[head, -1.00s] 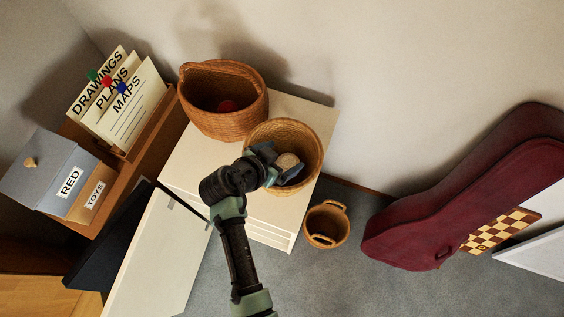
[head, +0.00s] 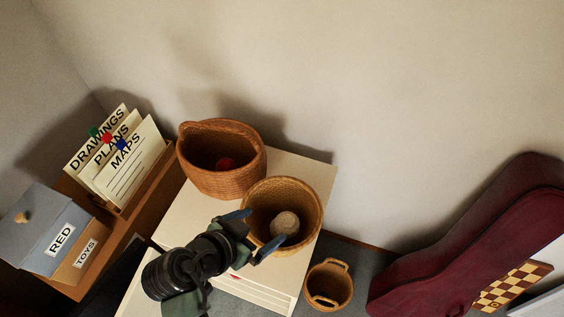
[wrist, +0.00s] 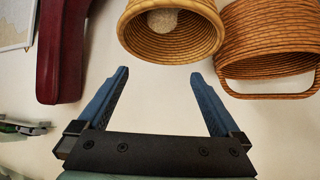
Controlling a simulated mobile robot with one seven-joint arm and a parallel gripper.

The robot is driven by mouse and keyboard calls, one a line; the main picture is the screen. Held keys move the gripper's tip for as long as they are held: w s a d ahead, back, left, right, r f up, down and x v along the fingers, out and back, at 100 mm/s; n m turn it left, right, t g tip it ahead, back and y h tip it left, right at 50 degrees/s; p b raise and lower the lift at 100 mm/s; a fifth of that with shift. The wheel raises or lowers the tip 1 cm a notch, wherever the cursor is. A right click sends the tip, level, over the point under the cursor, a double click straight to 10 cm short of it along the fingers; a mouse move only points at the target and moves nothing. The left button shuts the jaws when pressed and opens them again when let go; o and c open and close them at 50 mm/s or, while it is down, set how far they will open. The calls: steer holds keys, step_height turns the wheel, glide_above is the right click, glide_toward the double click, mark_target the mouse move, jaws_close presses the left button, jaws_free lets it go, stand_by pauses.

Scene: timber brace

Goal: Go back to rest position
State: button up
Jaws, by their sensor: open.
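My gripper (head: 252,235) is open and empty in the head view, close to the near rim of a light wicker basket (head: 310,199). A round beige ball (head: 285,222) lies inside that basket. In the wrist view my gripper (wrist: 160,85) has its two blue fingers spread wide with nothing between them. The light basket (wrist: 175,48) and the ball (wrist: 163,21) show beyond the fingertips. My arm runs down to the bottom edge of the head view.
A small basket (head: 328,285) is on the floor at right. A dark red instrument case (head: 470,240) leans at far right. A box shelf with folders (head: 115,155) is left.

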steer(key=w+r+n+t+y+b, duration=0.1)
steer(key=w+r+t, duration=0.3)
steer(key=r, duration=0.6)
steer(key=w+r+n+t+y, duration=0.1)
steer(key=w+r+t+y, duration=0.3)
steer(key=r, duration=0.6)
steer(key=w+r+n+t+h+b, duration=0.1)
steer(key=w+r+t, duration=0.1)
steer(key=w+r, duration=0.6)
steer(key=s+d+r+n+t, duration=0.1)
steer(key=s+d+r+t, duration=0.1)
steer(key=s+r, duration=0.3)
steer(key=s+d+r+n+t+b, duration=0.1)
steer(key=s+r+t, duration=0.3)
steer(key=r, duration=1)
steer(key=s+d+r+n+t+y, duration=0.1)
steer(key=s+r+t, duration=0.3)
steer(key=r, duration=0.6)
steer(key=s+d+n, duration=0.1)
steer(key=s, duration=0.1)
steer(key=shift+s+d+r+b, duration=0.25)
steer(key=shift+s+d+b, duration=0.05)
steer(key=shift+s+b, duration=0.05)
steer(key=shift+f, duration=0.1)
